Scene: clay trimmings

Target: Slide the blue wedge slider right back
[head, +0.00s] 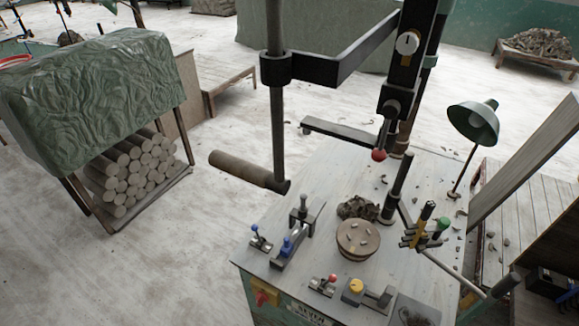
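A blue piece (287,246), which looks like the wedge slider, sits on a dark grey rail or block (283,260) at the left part of the bench. It is near the middle of that rail, with a grey upright post and bracket (303,212) behind it. How far along its travel it stands is too small to tell. A separate small fitting with a blue knob (254,228) stands just to its left. Neither of my grippers shows in the head view.
The pale bench (340,180) carries a round clay piece (357,238), a dark clay lump (358,208), a red-knobbed fitting (331,279) and a yellow-knobbed one (355,286). A tall dark stand with a dial (406,44) rises at the back. A green lamp (475,122) stands right.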

